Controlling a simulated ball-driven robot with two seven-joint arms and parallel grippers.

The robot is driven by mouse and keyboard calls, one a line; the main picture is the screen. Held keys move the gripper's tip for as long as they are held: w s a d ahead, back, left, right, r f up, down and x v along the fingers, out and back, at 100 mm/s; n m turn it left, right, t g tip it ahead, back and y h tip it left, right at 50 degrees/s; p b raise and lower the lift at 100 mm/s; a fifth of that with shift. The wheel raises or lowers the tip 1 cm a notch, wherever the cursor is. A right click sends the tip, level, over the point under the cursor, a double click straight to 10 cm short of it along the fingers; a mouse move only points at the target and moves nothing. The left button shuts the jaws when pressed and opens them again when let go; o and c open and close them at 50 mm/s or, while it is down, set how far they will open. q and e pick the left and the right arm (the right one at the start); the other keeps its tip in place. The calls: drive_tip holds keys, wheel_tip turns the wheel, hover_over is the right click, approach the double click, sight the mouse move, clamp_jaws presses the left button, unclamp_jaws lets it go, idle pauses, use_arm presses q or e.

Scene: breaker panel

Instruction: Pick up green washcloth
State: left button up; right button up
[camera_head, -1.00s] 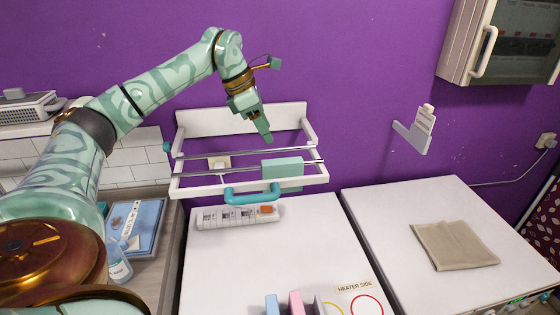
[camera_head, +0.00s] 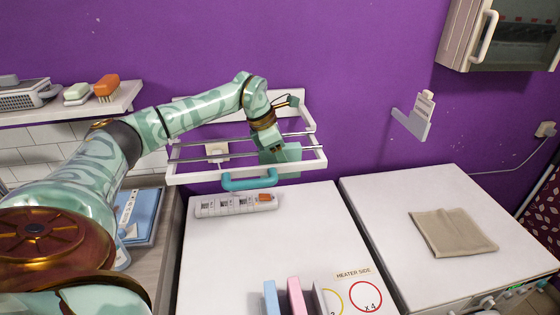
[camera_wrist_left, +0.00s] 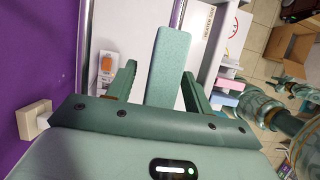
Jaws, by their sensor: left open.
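The green washcloth (camera_head: 291,154) hangs over the rails of the white wall rack (camera_head: 190,177). My left gripper (camera_head: 274,148) is open at the washcloth and covers part of it in the head view. In the left wrist view the washcloth (camera_wrist_left: 170,62) stands between the two spread fingers of my left gripper (camera_wrist_left: 159,85), nearer the right finger. A gap shows on its left side. My right gripper is not in view.
A teal handle (camera_head: 250,181) is on the rack's front, above a power strip (camera_head: 236,205). A beige cloth (camera_head: 452,232) lies on the right white top. Pink and blue upright pieces (camera_head: 297,295) stand at the front. The counter middle is clear.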

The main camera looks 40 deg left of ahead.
use_arm(q)
drive_tip(key=shift+w+d+f, duration=0.1)
drive_tip(key=shift+w+f, duration=0.05)
drive_tip(key=shift+f, duration=0.3)
drive_tip(key=shift+f, duration=0.25)
idle(0.4)
drive_tip(key=c, duration=1.1)
